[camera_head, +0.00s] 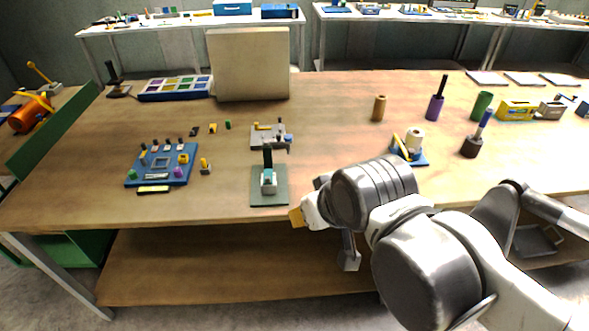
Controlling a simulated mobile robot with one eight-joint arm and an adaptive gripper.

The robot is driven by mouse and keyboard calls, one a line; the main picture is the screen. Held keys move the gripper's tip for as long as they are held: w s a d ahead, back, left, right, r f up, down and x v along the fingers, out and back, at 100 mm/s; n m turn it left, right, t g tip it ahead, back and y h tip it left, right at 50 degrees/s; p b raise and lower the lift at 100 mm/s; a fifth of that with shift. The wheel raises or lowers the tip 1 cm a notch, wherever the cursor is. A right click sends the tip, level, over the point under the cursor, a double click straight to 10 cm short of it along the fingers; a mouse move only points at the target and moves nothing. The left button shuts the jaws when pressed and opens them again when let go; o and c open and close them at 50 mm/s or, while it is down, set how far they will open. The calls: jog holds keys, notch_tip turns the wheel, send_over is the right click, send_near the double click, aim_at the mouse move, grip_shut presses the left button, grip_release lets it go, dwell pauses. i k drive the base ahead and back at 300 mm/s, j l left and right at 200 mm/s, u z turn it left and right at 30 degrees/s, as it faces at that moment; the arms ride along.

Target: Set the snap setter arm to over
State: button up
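What looks like the snap setter (269,184) stands near the table's front edge, left of my arm. It has a grey-green base plate, a small teal and white block, and a dark arm that looks roughly upright. Its exact arm setting is too small to tell. My gripper (348,258) seems to be at the lower end of my arm, right of the setter and by the table's front edge. It is apart from the setter and largely hidden by my own arm links. Its fingers do not show clearly, and I see nothing held.
A grey fixture (258,143) stands just behind the setter. A blue board with small parts (133,180) lies to the left. A beige panel (249,64) stands at the back. A blue-based holder (419,161) is beyond my arm. The wooden table (335,125) is clear between them.

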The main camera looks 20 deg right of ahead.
aim_at(279, 141)
jog(key=i+l, duration=0.2)
jog(key=i, duration=0.25)
jog(key=i+l, duration=0.2)
jog(key=i, duration=0.25)
